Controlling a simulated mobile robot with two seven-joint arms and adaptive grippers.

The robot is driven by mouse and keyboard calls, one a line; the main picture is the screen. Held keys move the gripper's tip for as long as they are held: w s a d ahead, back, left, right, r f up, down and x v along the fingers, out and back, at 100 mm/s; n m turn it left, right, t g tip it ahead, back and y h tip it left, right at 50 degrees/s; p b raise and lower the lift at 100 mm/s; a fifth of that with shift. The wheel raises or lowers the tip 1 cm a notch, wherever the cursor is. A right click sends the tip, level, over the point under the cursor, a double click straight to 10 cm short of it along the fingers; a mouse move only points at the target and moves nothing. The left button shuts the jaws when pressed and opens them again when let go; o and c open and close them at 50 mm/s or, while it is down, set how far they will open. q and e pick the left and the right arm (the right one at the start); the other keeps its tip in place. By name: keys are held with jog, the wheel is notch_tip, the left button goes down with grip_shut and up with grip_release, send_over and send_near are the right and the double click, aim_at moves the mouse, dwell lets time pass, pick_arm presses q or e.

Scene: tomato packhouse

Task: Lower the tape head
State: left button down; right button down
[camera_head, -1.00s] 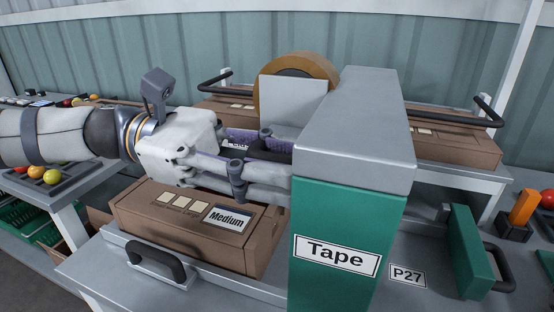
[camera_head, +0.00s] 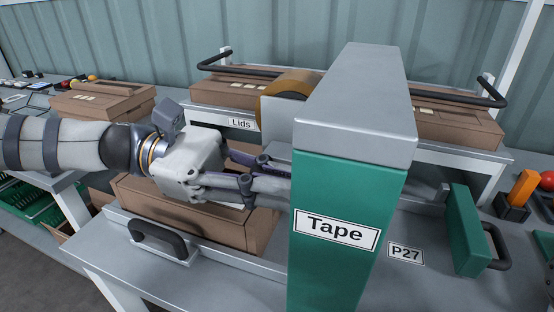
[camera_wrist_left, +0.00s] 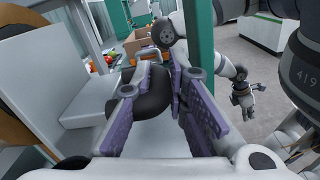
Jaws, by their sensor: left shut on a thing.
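The tape head, a pale grey block (camera_head: 278,114) with a brown tape roll (camera_head: 292,83), sits partly behind the green column with the Tape label (camera_head: 348,178). My left gripper (camera_head: 276,172) reaches in from the left, its tips partly hidden by the column. In the left wrist view its purple-padded fingers (camera_wrist_left: 155,108) are shut on a thick black handle (camera_wrist_left: 152,90) beside the grey head block (camera_wrist_left: 66,92). What looks like my right gripper (camera_wrist_left: 243,97) hangs away to the right in that view, small and apart from the head; its jaw state is unclear.
A brown carton (camera_head: 225,226) stands under my left wrist on the grey bench. A black bench handle (camera_head: 158,238) is in front of it. A green pusher plate (camera_head: 466,230) with a black handle is right of the column. Lid stacks (camera_head: 455,122) lie behind.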

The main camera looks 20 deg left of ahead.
pick_arm(q)
jog(key=shift+f, duration=0.35)
jog(key=c, duration=1.6)
grip_release()
jog(key=shift+o, duration=0.2)
jog(key=shift+r, duration=0.1)
jog(key=shift+a, duration=0.2)
jog(key=a, duration=1.1)
jog(key=shift+w+a, duration=0.15)
jog(key=shift+a, duration=0.2)
